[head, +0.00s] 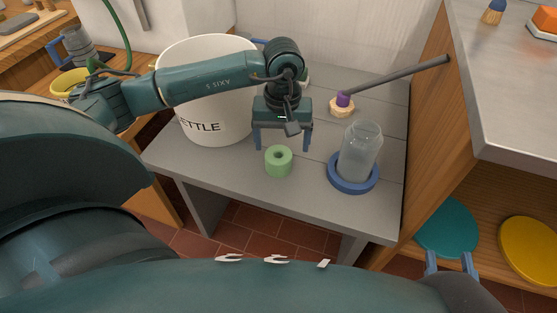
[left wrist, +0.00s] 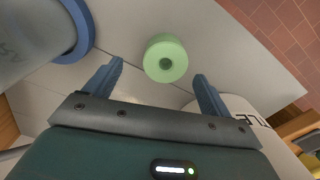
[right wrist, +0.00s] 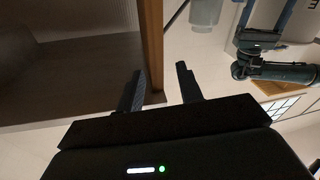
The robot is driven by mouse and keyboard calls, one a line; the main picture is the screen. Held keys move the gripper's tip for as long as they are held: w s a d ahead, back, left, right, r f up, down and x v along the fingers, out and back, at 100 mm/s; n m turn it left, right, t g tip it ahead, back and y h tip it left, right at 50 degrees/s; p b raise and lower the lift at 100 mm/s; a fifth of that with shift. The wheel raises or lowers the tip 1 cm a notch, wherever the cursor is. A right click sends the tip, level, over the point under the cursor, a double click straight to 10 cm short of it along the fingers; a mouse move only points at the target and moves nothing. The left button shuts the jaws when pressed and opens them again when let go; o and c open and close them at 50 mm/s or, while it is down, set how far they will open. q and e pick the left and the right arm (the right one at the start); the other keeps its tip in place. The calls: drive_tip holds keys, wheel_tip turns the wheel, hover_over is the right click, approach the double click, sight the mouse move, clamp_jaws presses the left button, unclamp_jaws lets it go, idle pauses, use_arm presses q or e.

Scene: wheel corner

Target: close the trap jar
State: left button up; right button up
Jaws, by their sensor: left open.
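A clear, greyish jar (head: 360,152) stands upright in a blue ring base (head: 353,180) on the grey bench; I see no lid on its mouth. A green round piece with a hole in its top (head: 279,161) sits on the bench left of the jar. My left gripper (head: 283,146) is open above and just behind the green piece, with nothing held. In the left wrist view the green piece (left wrist: 166,60) shows beyond and between the open fingertips. My right gripper (head: 452,262) is open and empty at the lower right, below the metal counter's edge.
A large white pot (head: 215,115) stands on the bench behind my left arm. A dark rod with a purple collar (head: 343,97) rises from a wooden nut-shaped base (head: 342,108) behind the jar. A metal counter (head: 510,110) borders the right. Teal (head: 447,228) and yellow (head: 530,250) discs sit below it.

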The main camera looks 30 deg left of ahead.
sight(278, 156)
use_arm(q)
drive_tip(key=f, duration=0.1)
drive_tip(key=f+b, duration=0.1)
drive_tip(key=f, duration=0.2)
drive_tip(key=shift+s+a+f+b, duration=0.25)
drive_tip(key=shift+a+b, duration=0.1)
drive_tip(key=shift+f, duration=0.4)
drive_tip(key=c, duration=1)
